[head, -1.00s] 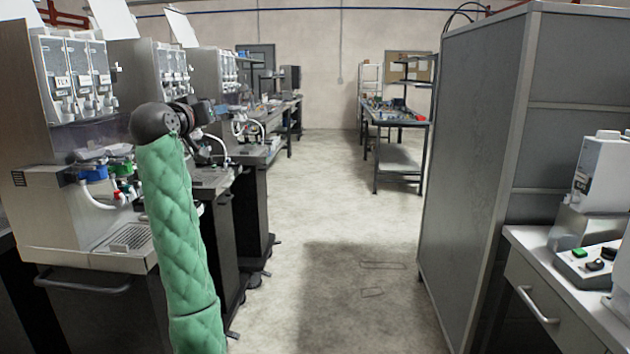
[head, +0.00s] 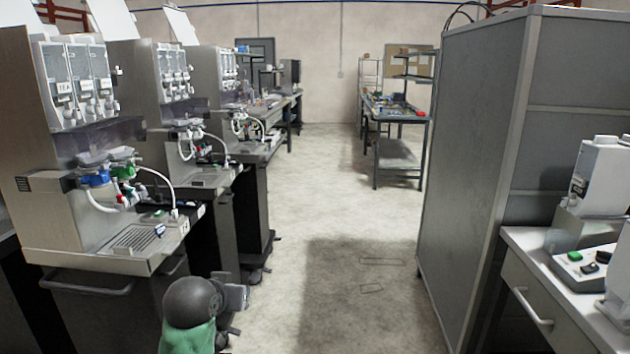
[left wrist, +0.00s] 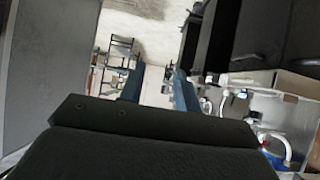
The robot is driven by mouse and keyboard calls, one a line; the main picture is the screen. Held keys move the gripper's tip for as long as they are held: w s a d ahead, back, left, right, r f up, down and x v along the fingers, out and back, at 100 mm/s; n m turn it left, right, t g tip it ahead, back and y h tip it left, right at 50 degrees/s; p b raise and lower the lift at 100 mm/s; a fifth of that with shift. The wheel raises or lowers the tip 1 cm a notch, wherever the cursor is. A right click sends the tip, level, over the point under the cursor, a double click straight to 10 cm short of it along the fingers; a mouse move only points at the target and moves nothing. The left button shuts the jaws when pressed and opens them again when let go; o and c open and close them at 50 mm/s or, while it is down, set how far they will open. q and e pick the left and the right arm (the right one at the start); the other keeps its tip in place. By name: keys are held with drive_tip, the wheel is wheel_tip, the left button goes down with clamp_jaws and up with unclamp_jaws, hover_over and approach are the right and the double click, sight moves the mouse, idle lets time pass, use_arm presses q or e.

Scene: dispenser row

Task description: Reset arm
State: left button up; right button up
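My left arm, in its green quilted sleeve with a dark round wrist joint, shows at the bottom of the head view, in front of the nearest dispenser machine (head: 112,240). In the left wrist view the two blue-grey fingers of my left gripper (left wrist: 157,82) stand apart with nothing between them. In the head view the gripper's fingers cannot be made out clearly. My right gripper is in neither view.
Dispenser machines on dark stands line the left side, with another machine (head: 190,150) behind the nearest. A tall grey cabinet (head: 470,170) and a counter with a drawer (head: 545,300) stand on the right. The floor aisle (head: 325,220) between is clear; a workbench (head: 395,115) stands farther back.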

use_arm(q)
drive_tip(key=s+d+f+g+p, duration=0.2)
drive_tip(key=s+f+g, duration=0.2)
drive_tip(key=s+f, duration=1.1)
drive_tip(key=s+d+f+m+g+p, duration=0.1)
drive_tip(key=s+f+g, duration=0.3)
drive_tip(key=s+f, duration=1)
drive_tip(key=s+d+p, duration=0.1)
drive_tip(key=s, duration=0.7)
drive_tip(key=shift+s+f+g, duration=0.25)
drive_tip(key=shift+f+g, duration=0.15)
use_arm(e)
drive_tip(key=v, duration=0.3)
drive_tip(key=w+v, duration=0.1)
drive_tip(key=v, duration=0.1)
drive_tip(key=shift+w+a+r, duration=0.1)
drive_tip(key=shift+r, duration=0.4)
